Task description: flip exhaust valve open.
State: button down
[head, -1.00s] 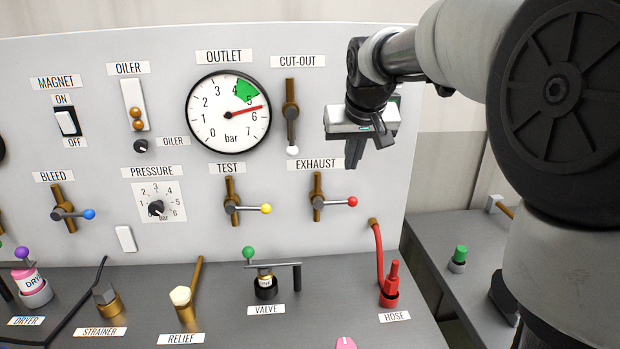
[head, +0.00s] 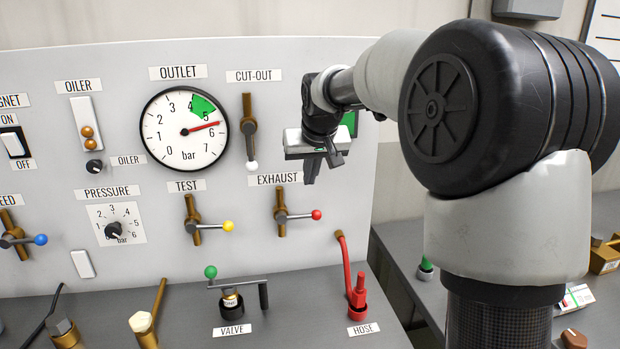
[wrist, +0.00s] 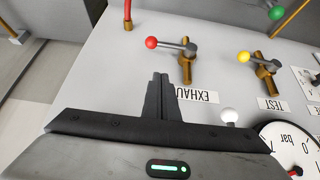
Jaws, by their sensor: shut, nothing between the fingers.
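The exhaust valve (head: 281,215) is on the upright panel below the EXHAUST label (head: 274,179). It has a brass vertical pipe and a grey lever (head: 298,216) that points right, ending in a red ball (head: 316,214). In the wrist view the picture is upside down, and the red ball (wrist: 151,43) points left from the brass pipe (wrist: 186,70). My gripper (head: 312,180) is shut and empty. It hangs above and slightly right of the exhaust lever, apart from it. In the wrist view my fingers (wrist: 164,80) partly hide the EXHAUST label.
The test valve (head: 193,219) with a yellow ball is to the left. The cut-out lever (head: 250,130) is above left, with the outlet gauge (head: 185,130) beyond it. The red hose fitting (head: 357,300) stands below on the bench. The panel's right edge is close to my gripper.

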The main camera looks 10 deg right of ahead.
send_over(307, 215)
notch_tip(307, 215, down, 6)
jog(key=shift+f, duration=0.15)
jog(key=f, duration=0.1)
jog(key=s+f, duration=0.1)
jog(key=f, duration=0.1)
jog(key=shift+f, duration=0.2)
